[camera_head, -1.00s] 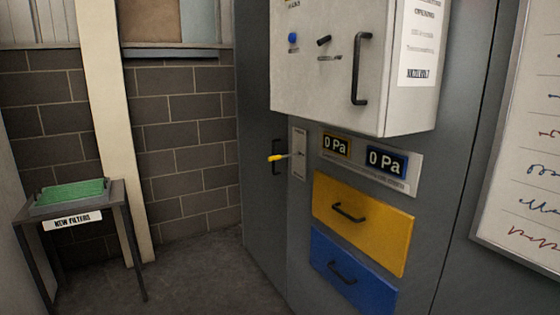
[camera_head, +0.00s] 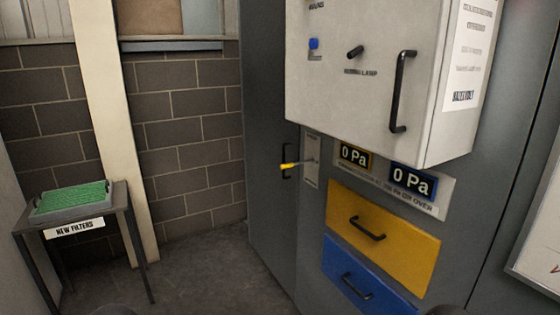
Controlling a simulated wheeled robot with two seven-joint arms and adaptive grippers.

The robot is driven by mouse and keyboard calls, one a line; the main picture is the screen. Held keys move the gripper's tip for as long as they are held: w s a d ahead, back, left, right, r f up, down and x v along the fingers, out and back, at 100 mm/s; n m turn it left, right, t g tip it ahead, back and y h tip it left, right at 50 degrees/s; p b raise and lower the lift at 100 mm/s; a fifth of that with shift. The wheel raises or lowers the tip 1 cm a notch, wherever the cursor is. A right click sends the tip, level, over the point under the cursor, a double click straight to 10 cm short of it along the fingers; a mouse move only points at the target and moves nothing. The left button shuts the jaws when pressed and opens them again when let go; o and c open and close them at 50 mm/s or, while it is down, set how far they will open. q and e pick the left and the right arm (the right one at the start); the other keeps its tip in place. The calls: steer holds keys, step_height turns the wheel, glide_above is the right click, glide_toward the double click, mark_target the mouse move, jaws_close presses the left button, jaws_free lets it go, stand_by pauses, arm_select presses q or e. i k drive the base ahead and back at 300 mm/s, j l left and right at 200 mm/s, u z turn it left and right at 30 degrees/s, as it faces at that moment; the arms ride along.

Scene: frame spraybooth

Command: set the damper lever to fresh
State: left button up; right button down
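The damper lever (camera_head: 290,166) sticks out to the left from a narrow white plate (camera_head: 312,172) on the grey booth wall. Its grip end is yellow and it lies roughly level. The marks on the plate are too small to read. A dark vertical handle stands just behind the yellow end. Neither of my grippers can be made out in this view. Only dark rounded shapes show at the bottom edge, and I cannot tell what they are.
A white control box (camera_head: 375,85) juts out above and right of the lever. Two gauges reading 0 Pa, a yellow drawer (camera_head: 400,250) and a blue drawer (camera_head: 345,285) are below it. A table with green filters (camera_head: 75,197) stands left. The floor between is clear.

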mark_target(289, 164)
steer(key=i+j+z, duration=0.2)
steer(key=i+j, duration=1.25)
